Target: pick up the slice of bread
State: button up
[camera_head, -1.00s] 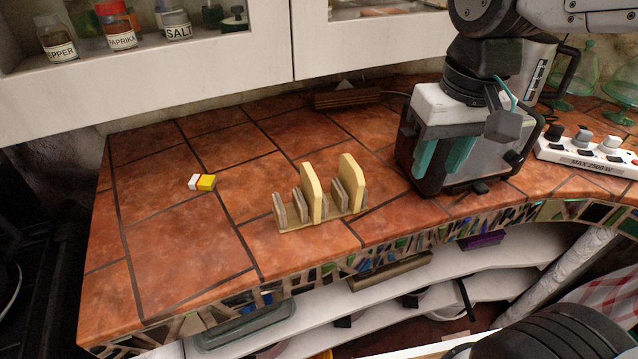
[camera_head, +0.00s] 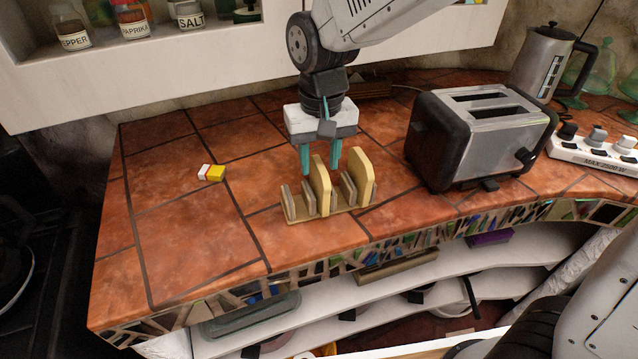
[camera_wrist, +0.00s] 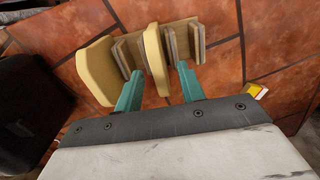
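Two slices of bread stand upright in a small wooden rack (camera_head: 300,216) on the tiled counter. The left slice (camera_head: 320,183) is nearer my gripper; the right slice (camera_head: 361,178) stands beside it. My gripper (camera_head: 320,170) is open, pointing down just behind and above the rack. In the wrist view, the fingers of my gripper (camera_wrist: 158,82) lie on either side of one slice (camera_wrist: 155,58), with gaps still visible. The other slice (camera_wrist: 97,70) is outside the fingers, to the left.
A toaster (camera_head: 478,140) stands to the right of the rack, with a kettle (camera_head: 540,62) and a power strip (camera_head: 600,152) beyond. A small yellow and white block (camera_head: 211,173) lies to the left.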

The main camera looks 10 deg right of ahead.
jog(key=shift+f, duration=1.3)
jog(key=c, duration=0.7)
jog(key=shift+r, duration=0.1)
jog(key=shift+c, duration=0.2)
